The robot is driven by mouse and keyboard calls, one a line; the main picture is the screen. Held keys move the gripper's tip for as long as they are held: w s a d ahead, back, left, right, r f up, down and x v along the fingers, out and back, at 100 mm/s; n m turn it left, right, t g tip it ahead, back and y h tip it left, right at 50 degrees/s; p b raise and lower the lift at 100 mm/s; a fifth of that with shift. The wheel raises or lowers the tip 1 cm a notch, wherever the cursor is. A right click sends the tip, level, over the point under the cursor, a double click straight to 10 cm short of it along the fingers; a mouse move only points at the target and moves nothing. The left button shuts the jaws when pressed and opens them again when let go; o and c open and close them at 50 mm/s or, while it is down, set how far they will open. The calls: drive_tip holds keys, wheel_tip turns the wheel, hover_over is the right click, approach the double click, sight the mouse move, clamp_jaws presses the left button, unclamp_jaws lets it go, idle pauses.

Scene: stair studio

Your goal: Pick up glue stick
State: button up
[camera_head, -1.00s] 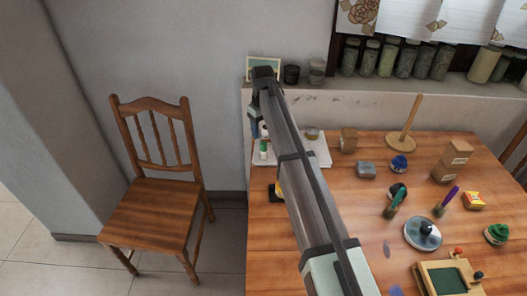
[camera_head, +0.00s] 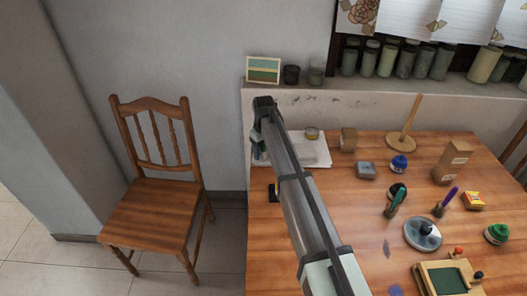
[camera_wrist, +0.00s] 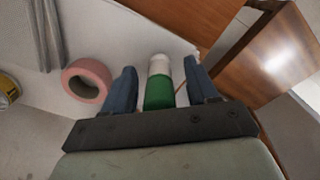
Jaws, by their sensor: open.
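The glue stick (camera_wrist: 159,85), green with a white end, lies between the two blue fingers of my gripper (camera_wrist: 160,68) in the wrist view. The fingers are open, one on each side, and a narrow gap shows beside the stick. The near part of the stick is hidden by the dark gripper body. In the head view my gripper (camera_head: 259,152) is low over the white sheet at the table's far left corner, and it hides the glue stick there.
A pink tape roll (camera_wrist: 88,78) is left of the fingers on a white sheet (camera_head: 315,150). A small block (camera_head: 348,139), a grey box (camera_head: 366,170) and several pots stand to the right on the table (camera_head: 350,215). A chair (camera_head: 160,200) stands left of the table.

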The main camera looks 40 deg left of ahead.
clamp_jaws()
idle(0.5)
drive_tip(key=shift+r, duration=0.15)
